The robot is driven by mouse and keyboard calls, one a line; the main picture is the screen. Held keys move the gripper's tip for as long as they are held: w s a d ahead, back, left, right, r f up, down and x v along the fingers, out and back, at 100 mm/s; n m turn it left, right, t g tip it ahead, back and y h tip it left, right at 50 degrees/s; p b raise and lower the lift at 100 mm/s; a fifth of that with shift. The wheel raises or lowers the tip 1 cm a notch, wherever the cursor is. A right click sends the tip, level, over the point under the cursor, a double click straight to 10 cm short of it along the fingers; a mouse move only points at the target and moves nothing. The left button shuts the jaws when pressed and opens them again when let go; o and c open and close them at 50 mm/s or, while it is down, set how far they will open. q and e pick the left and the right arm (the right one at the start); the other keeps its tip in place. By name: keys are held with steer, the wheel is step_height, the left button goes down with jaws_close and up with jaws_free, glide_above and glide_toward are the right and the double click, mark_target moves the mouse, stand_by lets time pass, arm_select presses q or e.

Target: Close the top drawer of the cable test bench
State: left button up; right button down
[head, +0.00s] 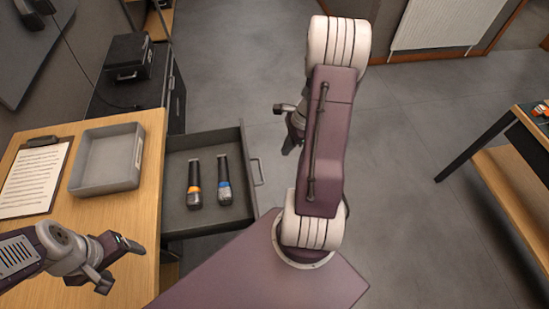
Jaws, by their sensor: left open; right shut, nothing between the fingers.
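The top drawer (208,218) of the cable test bench (146,202) is pulled out to the right from under the wooden top. Its handle (256,172) is on the right-hand front. Two dark connectors lie inside, one with an orange band (194,190) and one with a blue band (224,186). My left gripper (122,266) is open above the near part of the bench top, left of the drawer. My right gripper (289,128) is shut and empty, to the right of the drawer's far front corner and apart from the handle. My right arm partly hides this gripper.
A grey tray (108,186) and a clipboard (34,176) lie on the bench top. A black case (128,58) sits on a dark cabinet behind. Another wooden workbench (510,165) stands at right. The floor between is clear.

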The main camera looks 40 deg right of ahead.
arm_select(q)
step_height(320, 180, down, 3)
steer(key=b, duration=0.3)
steer(key=shift+d+f, duration=0.1)
steer(key=shift+f, duration=0.1)
arm_select(e)
steer(key=w+a+f, duration=0.3)
steer(key=a+f, duration=0.2)
steer(key=f, duration=0.4)
steer(key=shift+a+f, duration=0.2)
steer(key=shift+a, duration=0.1)
steer(key=shift+a, duration=0.1)
